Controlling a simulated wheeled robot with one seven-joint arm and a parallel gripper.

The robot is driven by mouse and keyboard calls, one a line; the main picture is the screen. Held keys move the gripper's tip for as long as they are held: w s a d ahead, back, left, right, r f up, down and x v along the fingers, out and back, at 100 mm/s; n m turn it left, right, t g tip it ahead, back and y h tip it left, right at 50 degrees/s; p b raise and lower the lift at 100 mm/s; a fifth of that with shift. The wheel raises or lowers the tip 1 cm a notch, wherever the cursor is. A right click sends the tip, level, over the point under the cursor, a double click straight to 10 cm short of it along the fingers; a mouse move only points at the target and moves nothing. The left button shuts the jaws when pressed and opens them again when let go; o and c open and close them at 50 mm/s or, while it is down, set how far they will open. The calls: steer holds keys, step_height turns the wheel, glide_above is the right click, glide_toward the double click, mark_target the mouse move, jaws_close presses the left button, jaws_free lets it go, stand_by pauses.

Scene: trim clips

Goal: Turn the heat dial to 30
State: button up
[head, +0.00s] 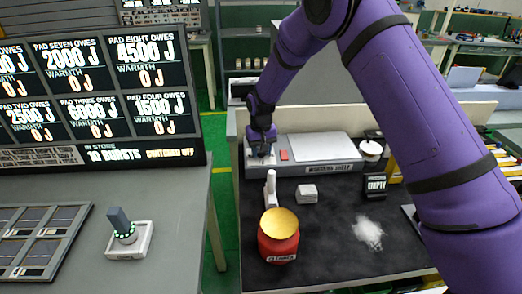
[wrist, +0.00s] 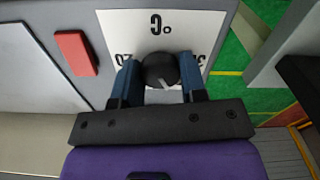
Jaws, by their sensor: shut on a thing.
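The heat dial (wrist: 159,70) is a round black knob on a white scale plate (wrist: 118,30) in the wrist view. Upside-down markings show at the plate's top, with numbers beside the knob partly hidden by my fingers. A thin pale mark shows on the knob, but I cannot read its setting. My gripper (wrist: 160,84) has its two blue fingers shut on the knob from both sides. In the head view my gripper (head: 262,150) is at the left end of the grey warming unit (head: 320,147), and the dial is hidden beneath it.
A red block (wrist: 76,53) sits beside the dial. In front of the unit are a red jar (head: 278,245), a white upright piece (head: 271,187), a small white box (head: 307,193) and white powder (head: 368,232). Dark mat between them is bare.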

steer(key=shift+n, duration=0.3)
stand_by(0.4)
steer(key=o, duration=0.9)
steer(key=shift+o, duration=0.2)
step_height(320, 180, up, 11)
steer(key=shift+f, duration=0.1)
